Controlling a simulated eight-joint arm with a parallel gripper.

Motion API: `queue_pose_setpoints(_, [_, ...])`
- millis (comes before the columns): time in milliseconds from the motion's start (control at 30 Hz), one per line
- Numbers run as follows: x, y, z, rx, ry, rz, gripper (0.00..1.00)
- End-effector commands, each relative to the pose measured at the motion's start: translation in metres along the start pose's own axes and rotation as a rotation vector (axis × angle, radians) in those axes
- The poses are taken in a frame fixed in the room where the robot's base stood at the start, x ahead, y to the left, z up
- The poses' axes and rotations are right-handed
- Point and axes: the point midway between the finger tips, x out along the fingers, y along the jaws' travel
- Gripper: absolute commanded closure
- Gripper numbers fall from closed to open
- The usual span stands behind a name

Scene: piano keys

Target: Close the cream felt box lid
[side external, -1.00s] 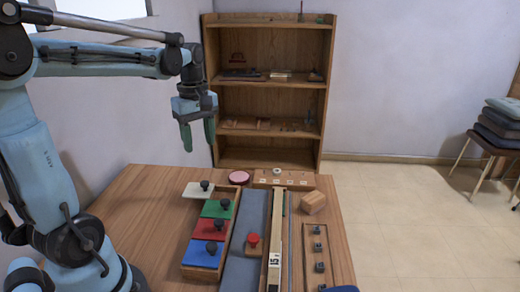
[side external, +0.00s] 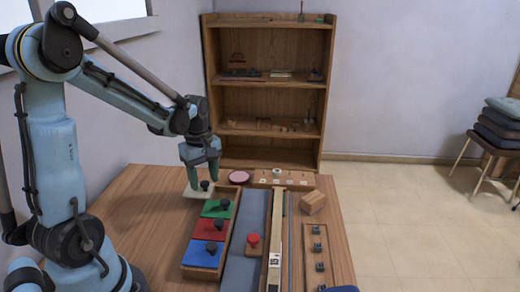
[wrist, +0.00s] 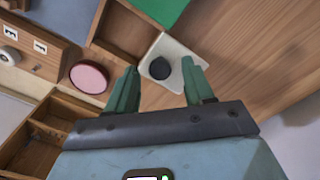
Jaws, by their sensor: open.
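The cream lid (side external: 190,193) is a flat square panel with a black knob (side external: 204,185). It lies beside the far left end of the wooden box (side external: 182,268), and also shows in the wrist view (wrist: 183,48). The box's far compartment (wrist: 122,28) is uncovered. My gripper (side external: 203,179) is open, pointing down over the cream lid. In the wrist view, its green fingers (wrist: 160,68) stand on either side of the knob, apart from it. I cannot tell how high the fingertips are above the lid.
Green (side external: 218,208), red (side external: 210,229) and blue (side external: 204,253) knobbed lids cover the nearer compartments. A pink round disc (side external: 239,177) lies close to the right of the gripper. Bare table (side external: 140,215) lies to the left. A shelf (side external: 265,160) stands behind.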

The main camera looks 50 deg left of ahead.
Motion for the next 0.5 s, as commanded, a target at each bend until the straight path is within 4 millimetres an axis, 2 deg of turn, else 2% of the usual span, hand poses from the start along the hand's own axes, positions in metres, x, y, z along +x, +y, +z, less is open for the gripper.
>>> queue_pose_setpoints(333, [0.0022, -0.0001, 0.0001, 0.000, 0.000, 0.000, 0.49])
queue_pose_setpoints(500, [0.0021, -0.0001, 0.0001, 0.000, 0.000, 0.000, 0.75])
